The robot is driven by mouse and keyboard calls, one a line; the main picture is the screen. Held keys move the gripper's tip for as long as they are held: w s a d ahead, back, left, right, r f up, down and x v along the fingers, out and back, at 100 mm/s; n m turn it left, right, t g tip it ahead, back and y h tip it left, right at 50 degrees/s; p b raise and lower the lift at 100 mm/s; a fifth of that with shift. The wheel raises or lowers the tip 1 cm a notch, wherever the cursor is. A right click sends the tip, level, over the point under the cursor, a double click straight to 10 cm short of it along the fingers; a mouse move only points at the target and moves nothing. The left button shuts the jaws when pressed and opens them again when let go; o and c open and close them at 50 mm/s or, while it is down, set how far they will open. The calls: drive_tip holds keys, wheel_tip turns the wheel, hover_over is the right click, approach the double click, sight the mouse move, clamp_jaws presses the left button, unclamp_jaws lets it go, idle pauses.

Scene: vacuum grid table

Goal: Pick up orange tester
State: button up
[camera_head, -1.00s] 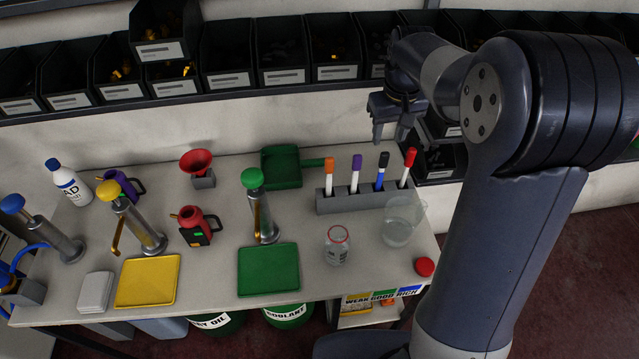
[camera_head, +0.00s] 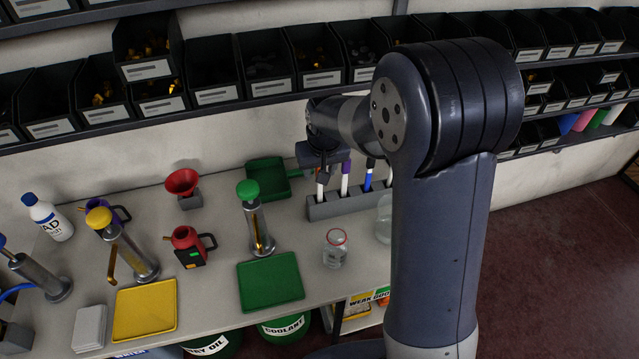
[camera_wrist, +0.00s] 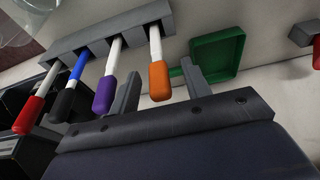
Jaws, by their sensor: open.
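The orange tester (camera_wrist: 159,80) stands upright in the grey rack (camera_wrist: 72,50). In the wrist view it has an orange cap and a white shaft. My gripper (camera_wrist: 160,68) is open, with one finger on each side of the orange tester in that view. In the head view my gripper (camera_head: 322,166) is above the left end of the rack (camera_head: 345,203).
The purple (camera_wrist: 105,93), black (camera_wrist: 64,105) and red testers (camera_wrist: 28,115) stand in the same rack. A green pan (camera_head: 268,178) lies just left of the rack. A glass jar (camera_head: 336,248) stands in front. Shelf bins (camera_head: 320,78) line the wall behind.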

sight(320, 191)
drive_tip(key=shift+x, duration=1.3)
drive_tip(key=shift+c, duration=0.2)
clamp_jaws()
